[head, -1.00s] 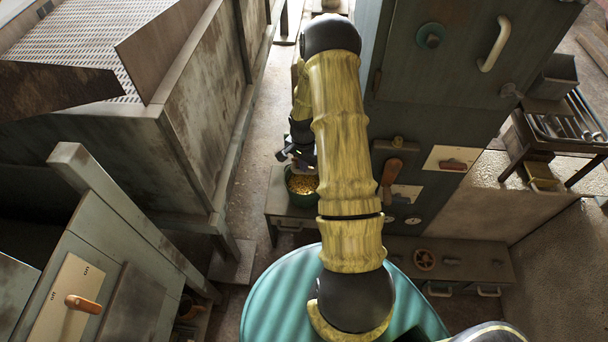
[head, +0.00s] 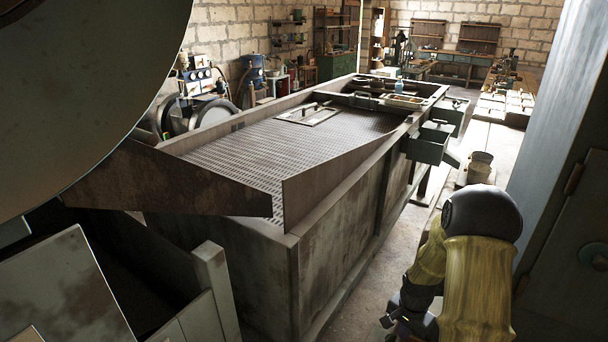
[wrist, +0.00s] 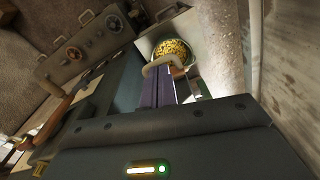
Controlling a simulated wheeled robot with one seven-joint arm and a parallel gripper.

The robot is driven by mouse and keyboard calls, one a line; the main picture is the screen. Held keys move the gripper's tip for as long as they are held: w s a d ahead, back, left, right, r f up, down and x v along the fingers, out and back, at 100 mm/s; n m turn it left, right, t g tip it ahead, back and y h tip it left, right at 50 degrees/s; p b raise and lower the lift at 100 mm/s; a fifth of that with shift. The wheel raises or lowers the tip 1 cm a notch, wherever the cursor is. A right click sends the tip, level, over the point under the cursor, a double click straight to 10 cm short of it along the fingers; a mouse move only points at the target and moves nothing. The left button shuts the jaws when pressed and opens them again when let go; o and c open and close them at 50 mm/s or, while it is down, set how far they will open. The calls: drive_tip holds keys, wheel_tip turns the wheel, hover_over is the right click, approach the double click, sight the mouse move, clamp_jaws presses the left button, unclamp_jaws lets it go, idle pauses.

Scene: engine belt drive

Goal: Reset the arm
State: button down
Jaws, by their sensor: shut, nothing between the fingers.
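My gripper (wrist: 160,84) shows in the wrist view as dark purple fingers close together, with nothing between them. Beyond the fingertips is a green round container (wrist: 187,58) full of small yellow pieces. A pale curved piece (wrist: 165,63) lies across the view near the fingertips; I cannot tell whether it touches them. In the head view my arm (head: 478,275) is bent at the lower right, and its lower end is partly cut off by the picture's bottom edge.
A large rusty metal tank with a perforated top (head: 270,155) fills the middle of the head view. The wrist view shows an orange-handled lever (wrist: 64,105) at left.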

drive_tip(key=s+a+r+n+t, duration=0.1)
drive_tip(key=s+a+r+n, duration=0.4)
drive_tip(key=r, duration=0.4)
drive_tip(key=s+a+r+n+t, duration=0.1)
drive_tip(key=s+a+r+n, duration=0.4)
drive_tip(key=s+a+r, duration=0.2)
drive_tip(key=s+r, duration=0.1)
drive_tip(key=s, duration=0.1)
drive_tip(key=shift+s+r, duration=0.3)
drive_tip(key=shift+r, duration=0.05)
drive_tip(key=shift+w, duration=0.15)
